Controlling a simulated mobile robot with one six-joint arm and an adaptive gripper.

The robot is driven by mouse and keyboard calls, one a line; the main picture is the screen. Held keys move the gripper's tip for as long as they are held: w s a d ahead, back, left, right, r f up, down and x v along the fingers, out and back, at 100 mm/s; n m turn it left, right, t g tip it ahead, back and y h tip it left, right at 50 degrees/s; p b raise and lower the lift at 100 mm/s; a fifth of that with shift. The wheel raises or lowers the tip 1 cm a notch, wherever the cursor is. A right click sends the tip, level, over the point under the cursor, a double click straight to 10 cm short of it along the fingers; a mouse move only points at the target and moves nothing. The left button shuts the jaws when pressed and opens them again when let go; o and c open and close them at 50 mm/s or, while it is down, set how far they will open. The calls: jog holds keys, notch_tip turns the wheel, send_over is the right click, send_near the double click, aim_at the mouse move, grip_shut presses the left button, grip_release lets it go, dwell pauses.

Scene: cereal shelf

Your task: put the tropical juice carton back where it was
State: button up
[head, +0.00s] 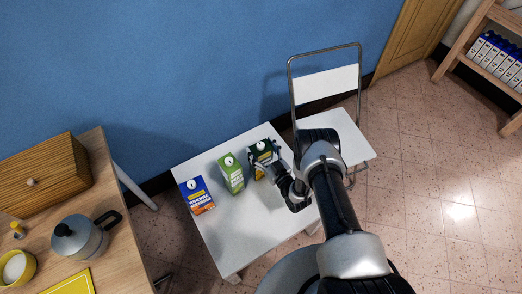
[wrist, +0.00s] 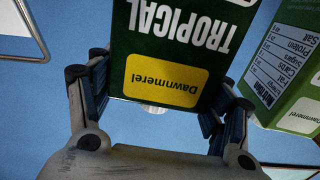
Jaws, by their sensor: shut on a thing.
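The tropical juice carton (wrist: 165,45) is dark green with white "TROPICAL" lettering and a yellow "Dawnmerel" label, upside down in the wrist view. In the head view the carton (head: 262,152) is at the right end of a row of cartons at the small white table (head: 235,243). My gripper (wrist: 157,100) is shut on it, one finger on each side. In the head view my gripper (head: 272,167) reaches it from the right. I cannot tell whether the carton's base touches the table.
A light green carton (head: 231,173) stands just left of the held one; it also shows close by in the wrist view (wrist: 290,65). A blue carton (head: 197,194) is further left. A white folding chair (head: 326,84) is behind right. The table's front is clear.

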jog(key=shift+r, duration=0.1)
jog(key=o, duration=2.1)
jog(key=shift+c, duration=0.2)
jog(key=shift+s+d, duration=0.15)
jog(key=shift+s, duration=0.1)
jog(key=p+v, duration=0.4)
jog(key=v, duration=0.7)
jog(key=shift+s, duration=0.15)
